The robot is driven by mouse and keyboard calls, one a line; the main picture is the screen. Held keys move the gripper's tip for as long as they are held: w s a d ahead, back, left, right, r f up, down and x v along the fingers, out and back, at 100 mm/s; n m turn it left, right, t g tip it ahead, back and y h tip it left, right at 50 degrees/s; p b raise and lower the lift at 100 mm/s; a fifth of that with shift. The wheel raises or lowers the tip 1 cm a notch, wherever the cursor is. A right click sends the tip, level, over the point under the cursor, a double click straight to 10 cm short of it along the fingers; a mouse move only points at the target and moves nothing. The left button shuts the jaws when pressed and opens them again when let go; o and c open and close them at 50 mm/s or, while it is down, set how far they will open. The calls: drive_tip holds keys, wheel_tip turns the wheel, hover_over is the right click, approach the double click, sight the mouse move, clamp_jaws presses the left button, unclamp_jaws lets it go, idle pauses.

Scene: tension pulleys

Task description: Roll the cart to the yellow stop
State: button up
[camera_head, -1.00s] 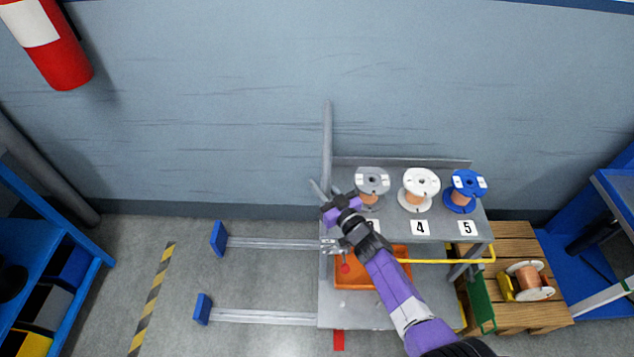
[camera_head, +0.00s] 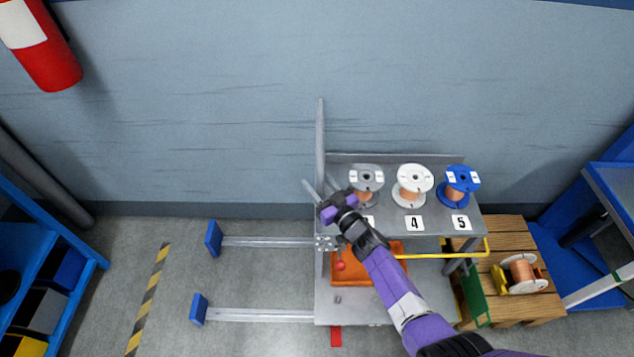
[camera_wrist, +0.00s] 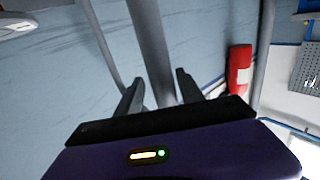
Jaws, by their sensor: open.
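The grey cart (camera_head: 431,300) stands on two metal rails (camera_head: 265,315) with blue end blocks (camera_head: 213,239) at their left ends. An upright grey post (camera_head: 320,130) rises at the cart's left side. My gripper (camera_head: 318,188) is open at this post; in the wrist view the post (camera_wrist: 150,45) passes between the spread fingers (camera_wrist: 158,92). I cannot tell whether either finger touches it. A yellow bar (camera_head: 440,256) runs along the cart's right part. I cannot tell which yellow part is the stop; my arm hides some of the cart.
Grey, white (camera_head: 412,186) and blue (camera_head: 459,186) spools stand on the upper shelf, an orange tray (camera_head: 345,277) below. A wooden pallet (camera_head: 530,309) with a copper spool (camera_head: 524,272) is at right. A blue rack (camera_head: 50,225) stands at left. Floor by the striped line (camera_head: 150,300) is clear.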

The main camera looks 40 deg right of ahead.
drive_tip(key=s+p, duration=0.1)
drive_tip(key=s, duration=0.6)
drive_tip(key=shift+s, duration=0.4)
drive_tip(key=shift+a, duration=0.1)
